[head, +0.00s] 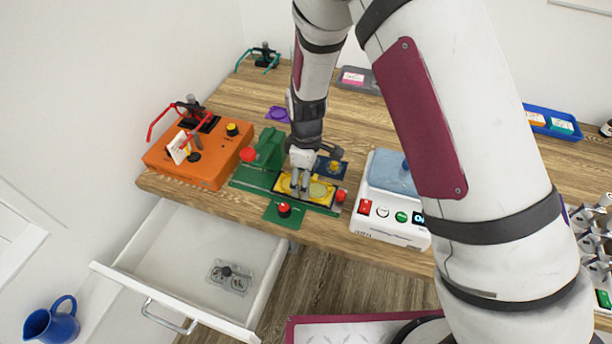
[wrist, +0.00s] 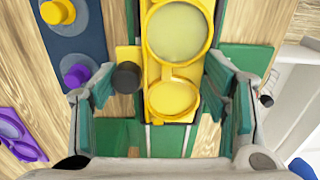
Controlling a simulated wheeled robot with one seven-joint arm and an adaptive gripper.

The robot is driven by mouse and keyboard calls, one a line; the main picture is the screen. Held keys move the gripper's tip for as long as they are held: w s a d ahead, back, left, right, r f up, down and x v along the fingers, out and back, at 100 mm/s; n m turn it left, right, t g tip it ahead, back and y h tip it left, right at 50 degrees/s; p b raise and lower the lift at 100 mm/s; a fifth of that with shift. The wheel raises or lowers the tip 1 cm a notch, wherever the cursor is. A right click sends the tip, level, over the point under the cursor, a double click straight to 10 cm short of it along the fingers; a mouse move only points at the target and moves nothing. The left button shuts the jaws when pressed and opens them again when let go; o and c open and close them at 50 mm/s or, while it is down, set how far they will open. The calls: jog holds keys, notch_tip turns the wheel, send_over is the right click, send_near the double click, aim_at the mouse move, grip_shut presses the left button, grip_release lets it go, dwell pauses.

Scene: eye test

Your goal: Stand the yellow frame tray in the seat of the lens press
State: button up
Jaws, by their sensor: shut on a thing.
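The yellow frame tray (head: 320,191) holds round lenses and lies flat over the green base of the lens press (head: 266,150) in the head view. In the wrist view the tray (wrist: 172,75) runs up the picture between my fingers, with a black knob at its left. My gripper (head: 300,188) points down, shut on the tray from both sides; its fingers also show in the wrist view (wrist: 168,85). The press seat is mostly hidden under the tray and fingers. I cannot tell whether the tray rests in it.
An orange box (head: 190,160) with red glasses stands left. A white device (head: 385,222) stands close on the right. A dark blue plate with knobs (head: 331,168) lies behind the tray. An open drawer (head: 205,262) juts out below the table edge.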

jog(key=shift+f, duration=0.1)
jog(key=o, duration=1.5)
jog(key=shift+o, duration=0.2)
jog(key=shift+r+p, duration=0.75)
jog(key=shift+r, duration=2.25)
jog(key=shift+r, duration=0.15)
